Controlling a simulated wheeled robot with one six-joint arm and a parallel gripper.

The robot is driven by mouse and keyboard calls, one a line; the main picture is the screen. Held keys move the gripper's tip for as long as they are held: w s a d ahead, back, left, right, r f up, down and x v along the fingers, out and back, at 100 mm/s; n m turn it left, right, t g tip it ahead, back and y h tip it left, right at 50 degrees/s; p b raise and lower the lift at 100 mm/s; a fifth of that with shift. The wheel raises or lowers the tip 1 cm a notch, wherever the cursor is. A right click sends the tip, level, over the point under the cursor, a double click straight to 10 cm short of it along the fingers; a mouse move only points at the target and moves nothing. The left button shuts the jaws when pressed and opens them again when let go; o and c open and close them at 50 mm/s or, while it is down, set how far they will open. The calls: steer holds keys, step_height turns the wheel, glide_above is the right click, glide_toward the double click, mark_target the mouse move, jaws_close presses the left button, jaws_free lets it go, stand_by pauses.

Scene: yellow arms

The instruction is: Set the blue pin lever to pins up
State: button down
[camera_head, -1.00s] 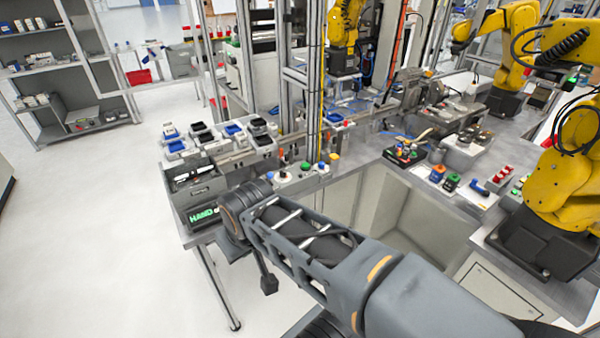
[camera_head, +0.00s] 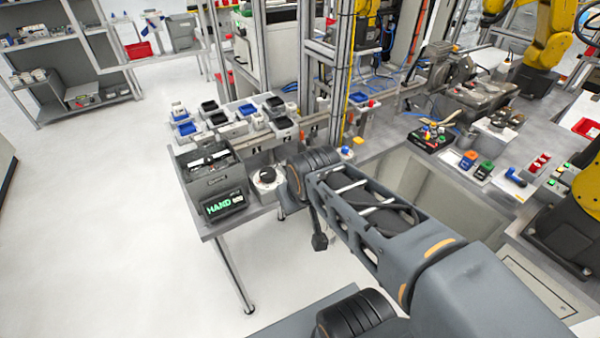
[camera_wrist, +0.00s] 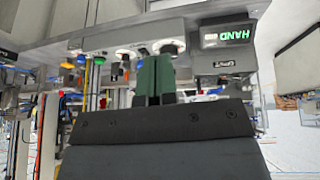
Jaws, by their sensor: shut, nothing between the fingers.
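I cannot tell for certain which blue part is the pin lever. A small blue knob (camera_head: 346,151) shows on the station edge just past my arm in the head view. A blue knob (camera_wrist: 68,65) also shows at the left in the wrist view, whose picture is upside down. A larger blue handle (camera_head: 515,177) lies on a white plate on the right-hand table. My gripper (camera_wrist: 154,62) shows green fingers in the wrist view, shut and empty, apart from the blue knob. The fingers are hidden in the head view. No pin position is readable.
A black box with a lit HAND sign (camera_head: 223,205) stands on the left table corner, beside a white round dial (camera_head: 266,177). A yellow knob (camera_head: 358,141) sits near the blue knob. Metal posts (camera_head: 341,75) rise behind. Floor at left is clear.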

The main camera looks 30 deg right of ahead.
steer(key=w+d+f+n+t+h+b, duration=0.2)
steer(key=w+d+f+n+t+b, duration=0.85)
steer(key=w+d+b, duration=0.5)
steer(key=s+f+n+t+y+b, duration=0.6)
steer(key=s+f+n+y+b, duration=0.1)
steer(key=n+y+b, duration=0.4)
steer(key=shift+a+f+n+y+b, duration=0.35)
steer(key=shift+f+n+b, duration=0.3)
steer(key=shift+n, duration=0.5)
steer(key=shift+w, duration=0.1)
steer(key=p+x, duration=0.1)
steer(key=x, duration=1.3)
